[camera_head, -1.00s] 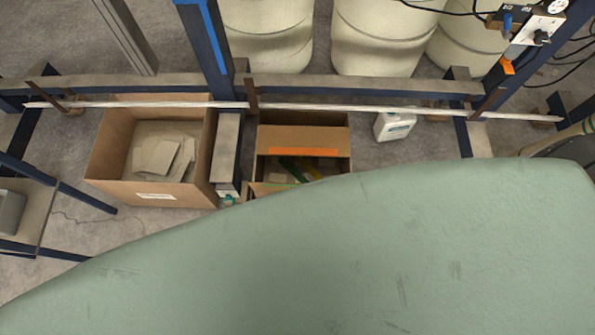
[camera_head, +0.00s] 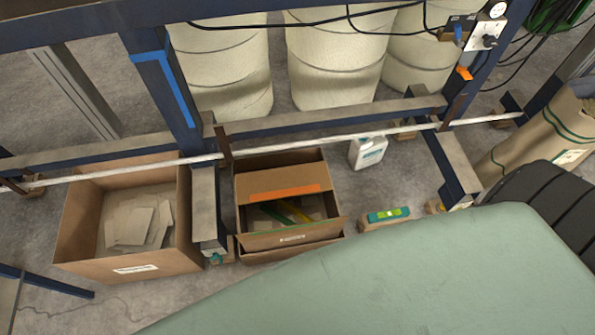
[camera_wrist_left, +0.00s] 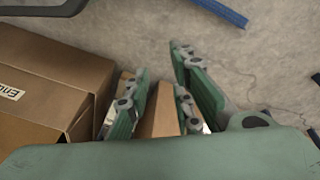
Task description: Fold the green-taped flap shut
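An open cardboard box (camera_head: 339,217) stands on the floor in the middle of the head view. Its back flap stands up and carries orange tape (camera_head: 284,193). Its front flap (camera_head: 290,238) has a thin green line along its upper edge. Flat pieces, one green and one yellow, lie inside. The left wrist view shows my left gripper (camera_wrist_left: 160,98) with its green fingers apart. A cardboard piece (camera_wrist_left: 158,117) shows beyond the gap between them; I cannot tell whether they touch it. My right gripper is in neither current view.
A larger open box (camera_head: 130,268) with cardboard scraps stands to the left. A blue post (camera_head: 170,95) and a pale rail (camera_head: 345,135) cross the area. A white jug (camera_head: 367,152) and a small green-topped box (camera_head: 388,215) stand to the right. A labelled box (camera_wrist_left: 45,85) shows in the wrist view.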

